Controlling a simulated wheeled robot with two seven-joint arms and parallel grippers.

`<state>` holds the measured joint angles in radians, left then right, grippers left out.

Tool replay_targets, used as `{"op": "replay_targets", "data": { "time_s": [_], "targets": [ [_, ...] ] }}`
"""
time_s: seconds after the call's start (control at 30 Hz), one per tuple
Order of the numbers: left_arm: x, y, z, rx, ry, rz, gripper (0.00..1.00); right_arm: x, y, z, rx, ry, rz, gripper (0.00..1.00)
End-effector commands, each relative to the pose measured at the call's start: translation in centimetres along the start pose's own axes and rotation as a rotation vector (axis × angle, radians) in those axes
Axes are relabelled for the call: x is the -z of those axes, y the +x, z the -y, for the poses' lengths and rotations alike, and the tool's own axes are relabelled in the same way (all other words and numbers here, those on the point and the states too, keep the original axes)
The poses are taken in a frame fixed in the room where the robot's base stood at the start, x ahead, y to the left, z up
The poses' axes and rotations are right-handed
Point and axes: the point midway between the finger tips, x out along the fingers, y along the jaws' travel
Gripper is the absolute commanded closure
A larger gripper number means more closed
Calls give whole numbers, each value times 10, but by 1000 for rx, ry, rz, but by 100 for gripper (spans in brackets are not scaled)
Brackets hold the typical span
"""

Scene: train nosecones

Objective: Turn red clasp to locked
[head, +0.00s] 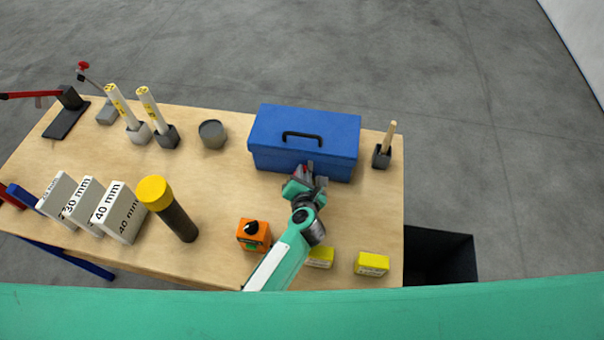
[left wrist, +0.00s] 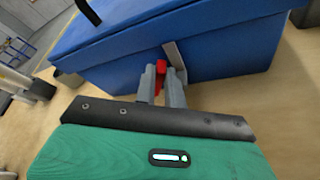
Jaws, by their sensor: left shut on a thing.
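The red clasp (left wrist: 161,68) is on the front face of the blue toolbox (left wrist: 220,45), close under the lid edge. In the head view the blue toolbox (head: 265,125) stands at the back right of the table with its lid down, and only a small bit of the clasp (head: 309,167) shows. My left gripper (head: 308,175) is at the front of the box. In the left wrist view the fingers of my left gripper (left wrist: 163,72) are shut on the red clasp, one on each side of it. The fingers partly hide the clasp. My right gripper is not in view.
An orange box (head: 252,235) and two yellow boxes (head: 372,264) lie near the front edge by my left arm. A dark cylinder with a yellow cap (head: 170,208) stands to the left. A brush in a holder (head: 383,155) is right of the toolbox.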

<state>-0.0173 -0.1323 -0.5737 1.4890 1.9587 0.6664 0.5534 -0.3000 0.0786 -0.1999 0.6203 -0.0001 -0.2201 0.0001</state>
Motion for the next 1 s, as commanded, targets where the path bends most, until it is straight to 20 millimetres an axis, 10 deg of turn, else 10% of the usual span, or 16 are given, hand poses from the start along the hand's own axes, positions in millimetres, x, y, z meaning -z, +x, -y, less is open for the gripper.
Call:
{"op": "replay_targets", "data": {
  "time_s": [0.57, 0.7, 1.0],
  "targets": [
    [1, 0, 2, -14, 36, -1, 100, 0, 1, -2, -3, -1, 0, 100],
    [0, 0, 2, -14, 36, -1, 67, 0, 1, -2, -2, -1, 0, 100],
    [1, -1, 2, -14, 35, 0, 67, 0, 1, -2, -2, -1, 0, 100]
  ]
}}
